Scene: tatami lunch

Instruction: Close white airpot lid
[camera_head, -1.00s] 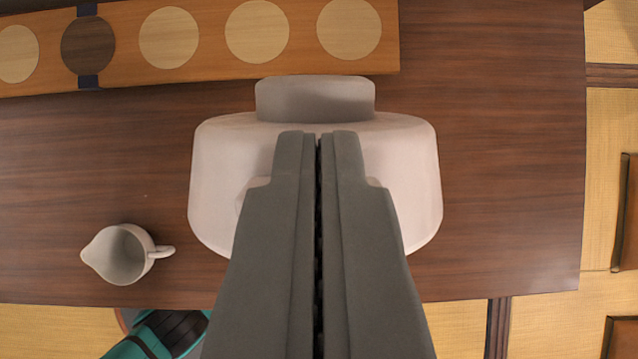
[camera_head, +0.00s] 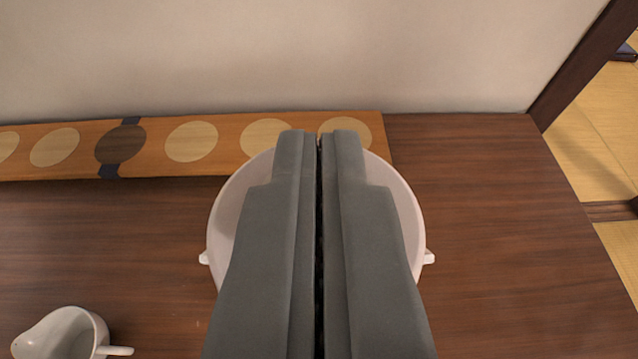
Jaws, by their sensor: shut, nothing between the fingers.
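The white airpot (camera_head: 402,205) stands on the dark wooden table, in the middle of the view. It shows as a rounded white shape with a small lug at each side, behind my gripper. My gripper (camera_head: 319,140) is shut and empty, with its fingers pointing away from the camera over the airpot. The fingers hide the middle of the airpot, so I cannot tell how its lid stands or whether the fingertips touch it.
An orange runner with pale circles (camera_head: 60,165) lies along the back of the table (camera_head: 480,200), before a plain wall (camera_head: 300,50). A white pitcher (camera_head: 65,335) stands at the lower left. Bare table lies on both sides of the airpot.

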